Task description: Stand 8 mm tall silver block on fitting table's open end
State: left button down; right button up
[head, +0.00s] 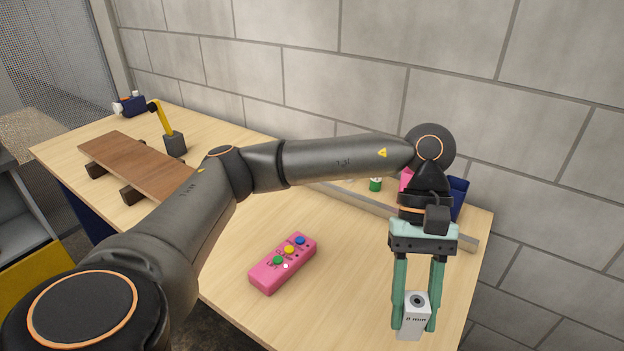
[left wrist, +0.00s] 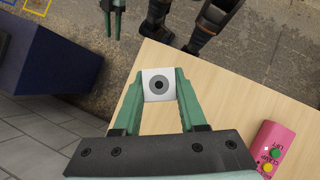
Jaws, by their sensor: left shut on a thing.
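A small silver-white block (head: 413,318) with a dark ringed circle on its top is between the fingers of my left gripper (head: 416,300), which is shut on it. It is upright over the right end of the pale wooden table (head: 340,290). Whether its base touches the top cannot be told. In the left wrist view the block (left wrist: 158,85) shows from above, between the green fingers, near the table's edge. Part of my right gripper (left wrist: 113,18) shows at the top of that view; its opening is unclear.
A pink control box (head: 283,263) with coloured buttons lies on the table left of the block. A grey rail (head: 370,208) and a blue bin (head: 458,195) are behind. A brown board (head: 138,165) rests on dark supports at the far left.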

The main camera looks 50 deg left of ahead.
pick_arm(q)
jog(key=s+d+r+n+t+h+b, duration=0.25)
jog(key=s+n+t+b, duration=0.2)
jog(key=n, duration=0.55)
jog(key=n+t+b, duration=0.2)
jog(key=n, duration=0.1)
send_over(362, 313)
jog(key=shift+y, duration=0.25)
jog(key=f, duration=0.7)
jog(key=shift+s+d+f, duration=0.2)
jog(key=shift+d+f, duration=0.1)
jog(key=shift+f, duration=0.05)
jog(key=shift+w+a+f, duration=0.1)
jog(key=shift+a+f, duration=0.05)
jog(key=shift+f, duration=0.15)
notch_tip(362, 313, down, 3)
jog(key=shift+w+a+f+b, duration=0.1)
jog(key=shift+a+f+b, duration=0.1)
jog(key=shift+b, duration=0.15)
pick_arm(e)
notch_tip(362, 313, down, 5)
jog(key=w+a, duration=0.1)
jog(key=a, duration=0.1)
jog(key=shift+w+a+f+y, duration=0.15)
jog(key=shift+w+a+y, duration=0.1)
jog(key=shift+w+y, duration=0.1)
pick_arm(q)
jog(key=shift+d, duration=0.1)
